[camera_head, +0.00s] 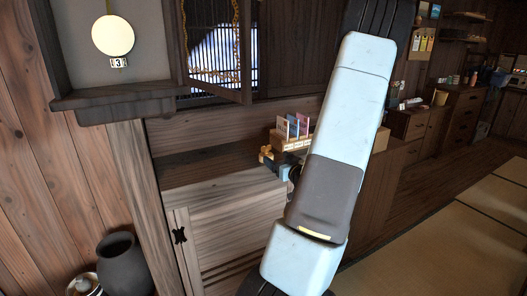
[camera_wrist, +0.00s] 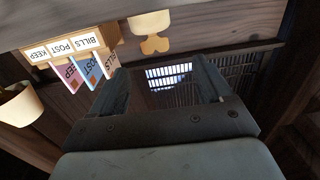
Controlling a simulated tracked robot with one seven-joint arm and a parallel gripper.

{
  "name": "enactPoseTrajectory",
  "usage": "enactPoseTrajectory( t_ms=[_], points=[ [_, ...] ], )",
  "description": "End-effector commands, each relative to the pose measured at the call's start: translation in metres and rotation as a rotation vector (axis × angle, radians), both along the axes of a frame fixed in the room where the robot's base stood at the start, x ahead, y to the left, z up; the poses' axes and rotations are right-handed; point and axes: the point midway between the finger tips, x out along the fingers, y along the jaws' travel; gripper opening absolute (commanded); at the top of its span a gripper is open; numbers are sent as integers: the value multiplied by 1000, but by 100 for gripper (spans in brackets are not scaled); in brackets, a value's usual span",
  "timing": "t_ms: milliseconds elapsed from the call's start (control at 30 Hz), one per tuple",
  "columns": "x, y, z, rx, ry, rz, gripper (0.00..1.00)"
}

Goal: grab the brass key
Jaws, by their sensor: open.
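In the wrist view my gripper (camera_wrist: 168,72) is open, with its two dark fingers apart and nothing seen between them. A small golden shape with a paler top (camera_wrist: 152,40) lies just beyond the fingertips, beside a letter sorter. I cannot tell whether it is the brass key. In the head view a small golden-brown thing (camera_head: 266,154) shows at the sorter's left end, too small to make out. My pale arm crosses the middle of that view and hides most of my gripper and part of the cabinet top.
The wooden letter sorter (camera_head: 293,136) holds several coloured cards; its labels read KEEP, POST and BILLS in the wrist view (camera_wrist: 62,48). A lattice window (camera_head: 222,55) is behind. A dark vase (camera_head: 124,265) stands lower left. Tatami floor lies right.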

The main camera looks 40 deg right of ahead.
Motion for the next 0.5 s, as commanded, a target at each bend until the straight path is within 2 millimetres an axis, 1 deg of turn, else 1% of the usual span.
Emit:
enactPoseTrajectory(
  t_ms=[200, 400, 500],
  points=[
    [27, -20, 0, 0, 0, -24, 79],
    [52, -31, 0, -1, -1, -33, 79],
    [59, -33, 0, 0, 0, -35, 79]
  ],
)
